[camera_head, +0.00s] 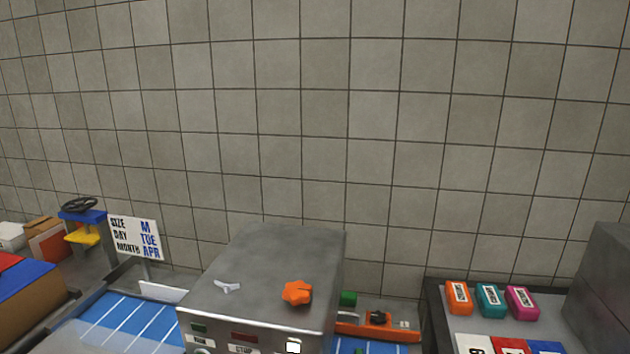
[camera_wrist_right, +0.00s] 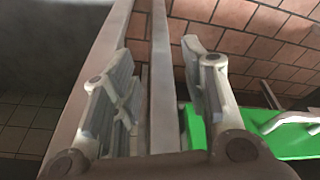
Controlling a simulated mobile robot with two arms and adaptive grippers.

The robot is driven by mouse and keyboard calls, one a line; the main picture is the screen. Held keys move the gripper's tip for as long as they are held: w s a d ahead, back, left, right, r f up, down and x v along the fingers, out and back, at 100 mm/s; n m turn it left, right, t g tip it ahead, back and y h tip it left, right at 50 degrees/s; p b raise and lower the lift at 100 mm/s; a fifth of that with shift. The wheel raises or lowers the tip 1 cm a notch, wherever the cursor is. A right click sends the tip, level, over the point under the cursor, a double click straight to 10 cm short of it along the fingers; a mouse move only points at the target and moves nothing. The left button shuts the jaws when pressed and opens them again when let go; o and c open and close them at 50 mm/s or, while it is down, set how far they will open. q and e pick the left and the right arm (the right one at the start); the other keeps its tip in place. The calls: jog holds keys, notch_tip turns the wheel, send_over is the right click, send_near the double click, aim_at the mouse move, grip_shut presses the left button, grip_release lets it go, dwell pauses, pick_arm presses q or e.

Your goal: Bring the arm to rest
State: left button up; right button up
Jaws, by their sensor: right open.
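My right gripper (camera_wrist_right: 160,100) shows in the right wrist view, with its two grey fingers spread apart and nothing between them. Behind the fingers are a long grey edge or bar and brown tiles. Neither arm nor gripper shows in the head view, so I cannot place the right gripper against the objects there. My left gripper is in no view.
A grey metal machine (camera_head: 265,262) stands at the bottom middle, with an orange star-shaped knob (camera_head: 297,292) on top. A blue conveyor (camera_head: 112,322) and a sign (camera_head: 135,237) are left. Orange, teal and pink blocks (camera_head: 490,300) sit right. A green surface (camera_wrist_right: 270,142) is near the right gripper.

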jog(key=s+f+g, duration=0.1)
jog(key=s+f, duration=0.2)
jog(key=f, duration=0.5)
jog(key=s+f, duration=0.3)
jog(key=f, duration=0.4)
jog(key=s+d+f+b, duration=0.1)
jog(key=s+d+f, duration=0.2)
jog(key=s+f, duration=0.7)
jog(key=s, duration=0.3)
jog(key=shift+s+d+f+g+b, duration=0.15)
jog(key=shift+f+g+b, duration=0.2)
jog(key=shift+f+g, duration=0.05)
